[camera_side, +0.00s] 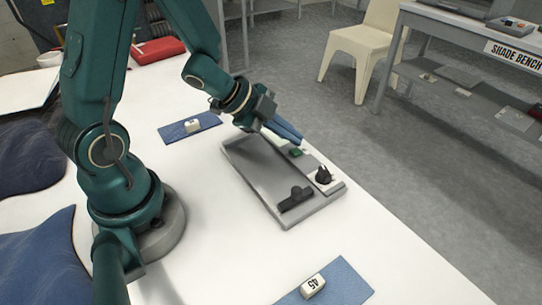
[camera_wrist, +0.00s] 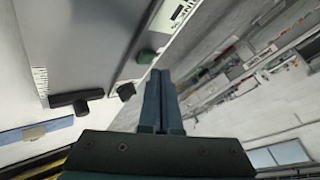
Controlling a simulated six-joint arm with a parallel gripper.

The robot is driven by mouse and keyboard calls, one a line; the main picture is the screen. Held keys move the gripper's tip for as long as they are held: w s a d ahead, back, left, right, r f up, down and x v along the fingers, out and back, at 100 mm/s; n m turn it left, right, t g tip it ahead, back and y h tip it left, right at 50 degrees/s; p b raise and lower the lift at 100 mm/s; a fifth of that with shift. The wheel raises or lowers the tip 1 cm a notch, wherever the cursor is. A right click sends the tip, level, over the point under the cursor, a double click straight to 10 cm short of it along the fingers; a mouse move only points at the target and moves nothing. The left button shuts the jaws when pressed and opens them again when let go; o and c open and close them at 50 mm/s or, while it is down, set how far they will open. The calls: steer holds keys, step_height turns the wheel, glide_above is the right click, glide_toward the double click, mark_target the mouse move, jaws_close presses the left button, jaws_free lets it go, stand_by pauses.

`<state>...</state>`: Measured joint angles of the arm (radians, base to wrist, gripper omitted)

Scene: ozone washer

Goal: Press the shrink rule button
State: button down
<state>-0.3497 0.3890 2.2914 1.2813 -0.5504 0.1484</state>
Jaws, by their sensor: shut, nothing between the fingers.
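The grey washer panel (camera_side: 250,165) lies on the white table with a green button (camera_side: 296,153) near its far right edge. The button also shows in the wrist view (camera_wrist: 146,56), and I cannot read a shrink rule label by it. My gripper (camera_side: 300,141) is shut and empty, its fingers slanting down to the right, with the tips close to the green button in the side view. In the wrist view the shut fingertips (camera_wrist: 160,73) appear just right of and below the button. I cannot tell whether they touch anything.
A black knob (camera_side: 323,175) and a black bar handle (camera_side: 295,199) stand on the panel's near end. Blue cloths (camera_side: 345,277) (camera_side: 210,119) with white blocks (camera_side: 312,286) (camera_side: 193,125) lie on either side. The table's right edge is close to the panel.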

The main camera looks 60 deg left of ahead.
mark_target(290, 150)
stand_by(0.3)
steer(key=shift+f, duration=0.45)
steer(key=shift+f, duration=0.45)
stand_by(0.6)
steer(key=shift+r, duration=0.9)
steer(key=shift+r, duration=2.5)
